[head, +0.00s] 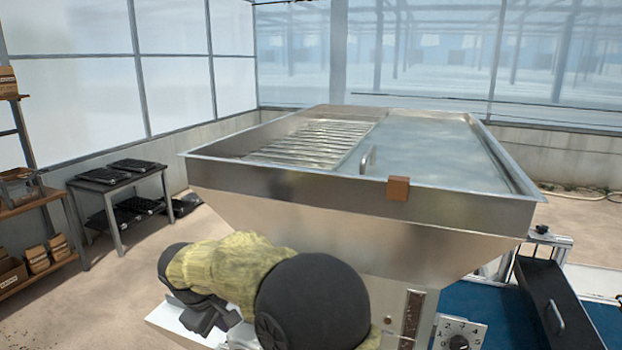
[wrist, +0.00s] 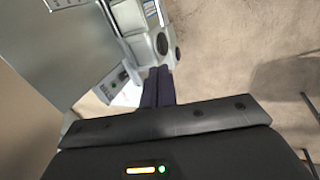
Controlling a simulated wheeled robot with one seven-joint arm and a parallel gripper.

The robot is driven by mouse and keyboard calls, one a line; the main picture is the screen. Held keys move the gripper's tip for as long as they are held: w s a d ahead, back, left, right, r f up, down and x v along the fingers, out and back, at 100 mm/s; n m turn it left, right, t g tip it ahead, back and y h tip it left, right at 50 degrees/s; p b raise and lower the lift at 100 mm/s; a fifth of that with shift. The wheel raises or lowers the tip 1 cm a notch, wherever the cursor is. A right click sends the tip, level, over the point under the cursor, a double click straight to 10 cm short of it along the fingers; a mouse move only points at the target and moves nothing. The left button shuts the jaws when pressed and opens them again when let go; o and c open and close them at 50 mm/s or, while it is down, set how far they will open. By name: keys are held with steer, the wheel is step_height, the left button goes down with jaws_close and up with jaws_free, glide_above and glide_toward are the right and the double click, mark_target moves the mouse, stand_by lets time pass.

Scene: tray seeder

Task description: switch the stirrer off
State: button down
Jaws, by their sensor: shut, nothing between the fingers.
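In the wrist view my gripper (wrist: 159,72) is shut and empty, its two dark fingers side by side. Just left of the fingertips is a pale panel (wrist: 117,80) with small dark fittings; I cannot tell which of them is the stirrer's switch or how it is set. The fingers look close to the panel, but I cannot tell whether they touch. In the head view the large steel hopper (head: 290,198) stands ahead, and a dial box (head: 447,330) with numbers shows below it. My arm crosses in front of the hopper's lower left side and hides part of it.
Grey housings with round dark faces (wrist: 162,44) lie beyond the fingertips. A side table (head: 117,185) with black trays and a wooden shelf stand at left. A dark chute (head: 552,300) with a handle is at right. Bare floor (wrist: 225,60) is open right of the fingers.

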steer(key=s+d+f+m, duration=0.1)
steer(key=s+d+m, duration=0.2)
steer(key=d, duration=0.6)
steer(key=s+d+f+m+g+y, duration=0.1)
steer(key=s+d+f+m, duration=0.15)
steer(key=d, duration=0.65)
steer(key=s+d+f+m, duration=0.1)
steer(key=s+d+m, duration=0.25)
steer(key=d, duration=0.55)
steer(key=s+d+f+m, duration=0.2)
steer(key=s+d+m, duration=0.2)
steer(key=s+d, duration=0.2)
steer(key=shift+s+d+y, duration=0.3)
steer(key=shift+s+d, duration=0.1)
steer(key=shift+s, duration=0.05)
